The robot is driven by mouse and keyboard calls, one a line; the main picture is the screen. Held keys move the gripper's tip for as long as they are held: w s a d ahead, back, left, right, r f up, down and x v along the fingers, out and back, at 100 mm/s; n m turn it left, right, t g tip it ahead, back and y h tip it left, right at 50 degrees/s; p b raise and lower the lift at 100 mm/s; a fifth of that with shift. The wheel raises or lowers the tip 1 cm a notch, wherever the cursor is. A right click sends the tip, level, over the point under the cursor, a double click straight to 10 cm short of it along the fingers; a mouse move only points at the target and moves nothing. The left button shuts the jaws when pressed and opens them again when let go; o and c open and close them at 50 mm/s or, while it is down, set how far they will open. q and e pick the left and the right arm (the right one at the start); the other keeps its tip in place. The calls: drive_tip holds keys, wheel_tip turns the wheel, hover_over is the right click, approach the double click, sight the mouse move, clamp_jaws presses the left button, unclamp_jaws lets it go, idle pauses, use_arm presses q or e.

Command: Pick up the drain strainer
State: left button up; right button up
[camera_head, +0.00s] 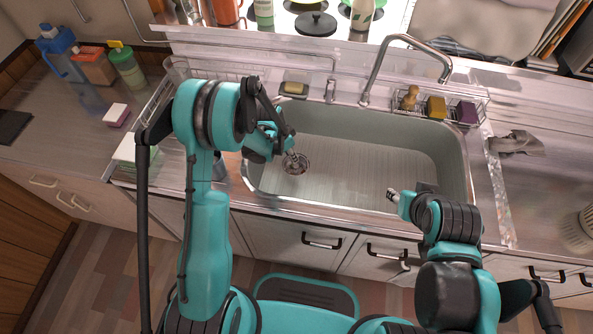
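The drain strainer (295,166) is a round metal piece at the left part of the sink (375,166) floor. My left gripper (290,154) is over the sink, pointing down at the strainer and overlapping its upper edge in the picture. Its fingertips are small and dark against the strainer, so I cannot tell whether they touch it or how far apart they are. My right gripper (392,194) is over the front right part of the sink, away from the strainer. Its finger opening is too small to make out.
The curved faucet (405,50) stands behind the sink. A wire rack with a brush (410,97) and sponges (436,107) hangs at the back right. A soap dish (293,89) is at the back left. A grey cloth (516,143) lies right. The sink's middle floor is clear.

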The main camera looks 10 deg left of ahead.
sight(296, 165)
use_arm(q)
drive_tip(key=b+x, duration=0.3)
drive_tip(key=x, duration=0.6)
drive_tip(key=shift+s+a+f+b, duration=0.15)
drive_tip(key=shift+f+b, duration=0.15)
drive_tip(key=shift+c, duration=0.3)
clamp_jaws()
